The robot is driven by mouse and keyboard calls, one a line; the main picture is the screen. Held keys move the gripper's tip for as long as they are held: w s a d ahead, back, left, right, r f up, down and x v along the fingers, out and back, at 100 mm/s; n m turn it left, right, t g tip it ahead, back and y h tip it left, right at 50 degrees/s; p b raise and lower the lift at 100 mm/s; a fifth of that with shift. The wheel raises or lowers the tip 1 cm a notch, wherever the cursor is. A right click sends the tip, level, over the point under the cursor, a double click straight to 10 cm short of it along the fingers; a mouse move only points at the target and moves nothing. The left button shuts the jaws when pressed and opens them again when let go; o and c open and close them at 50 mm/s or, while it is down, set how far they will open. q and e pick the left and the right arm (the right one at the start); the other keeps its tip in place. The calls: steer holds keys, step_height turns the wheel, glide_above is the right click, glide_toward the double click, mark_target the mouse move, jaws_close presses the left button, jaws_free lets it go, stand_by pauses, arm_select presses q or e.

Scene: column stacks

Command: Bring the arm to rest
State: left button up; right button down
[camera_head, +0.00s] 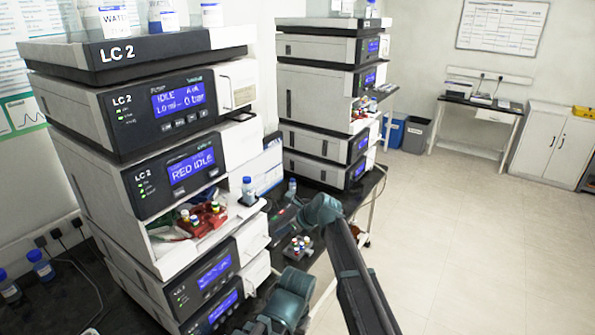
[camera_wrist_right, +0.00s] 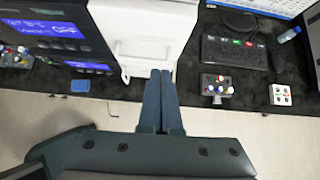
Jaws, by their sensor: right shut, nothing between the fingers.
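My right arm (camera_head: 357,275) comes in from the bottom of the head view and bends at a teal joint in front of the bench. My right gripper (camera_wrist_right: 162,100) shows clearly in the right wrist view. Its two blue-grey fingers lie together, shut and empty. They point toward a white instrument module (camera_wrist_right: 145,38), and the picture does not settle whether they touch it. In the head view its fingertips are hard to make out. My left gripper is not in view.
The LC 2 stack (camera_head: 165,100) stands at left, with vials in its open bay. A vial rack (camera_head: 298,247) and a blue-capped bottle (camera_head: 249,190) are near the arm. A second stack (camera_head: 318,95) stands behind. The floor (camera_head: 480,240) at right is clear.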

steer(key=s+d+f+n+g+h, duration=0.2)
steer(key=s+d+f+n+h, duration=0.15)
steer(key=s+d+n, duration=0.95)
steer(key=s+d+f+n+g+h, duration=0.1)
steer(key=s+d+f+n+h, duration=0.25)
steer(key=s+d+n, duration=0.95)
steer(key=s+a+f+h+b, duration=0.1)
steer(key=s+a+f+b, duration=0.1)
steer(key=s+a, duration=0.2)
steer(key=s+a+f+n+g+b, duration=0.1)
steer(key=s+a+f+b, duration=0.2)
steer(key=s+a, duration=0.2)
steer(key=shift+g+h+b, duration=0.3)
steer(key=shift+h+b, duration=0.05)
steer(key=shift+h, duration=0.05)
steer(key=shift+d, duration=0.1)
